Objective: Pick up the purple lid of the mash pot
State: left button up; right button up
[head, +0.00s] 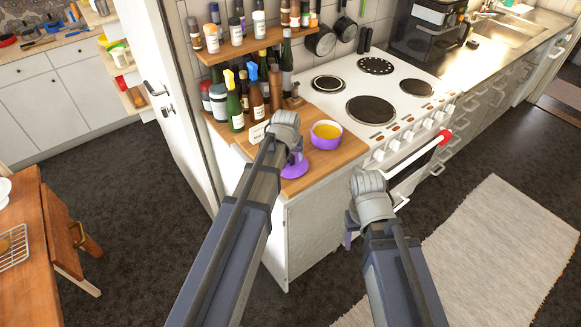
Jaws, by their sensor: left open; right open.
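The purple lid (297,168) lies on the wooden counter near its front edge, partly hidden behind my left arm. The mash pot (326,141), a small purple pot with yellow mash in it, stands uncovered just behind and to the right of the lid. My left gripper (290,153) is open, directly over or beside the lid; its fingers are mostly hidden by its own wrist, and I cannot tell whether it touches the lid. My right gripper (348,239) is open and empty in front of the cooker, below counter height, with its fingers mostly hidden.
The white cooker (403,92) with dark hotplates adjoins the counter (340,160) on the right. Several bottles (236,103) and jars stand behind my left gripper, under a wooden shelf (270,40). A small white card (257,132) stands left of my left gripper.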

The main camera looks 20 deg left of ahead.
aim_at(291, 155)
pick_arm(q)
jog(key=shift+c, duration=0.3)
grip_shut()
jog(key=shift+r, duration=0.1)
pick_arm(e)
jog(key=shift+r, duration=0.1)
pick_arm(q)
notch_tip(291, 155, up, 10)
jog(key=p, duration=1)
pick_arm(e)
notch_tip(291, 155, up, 10)
pick_arm(q)
jog(key=shift+w, duration=0.1)
pick_arm(e)
jog(key=shift+w, duration=0.1)
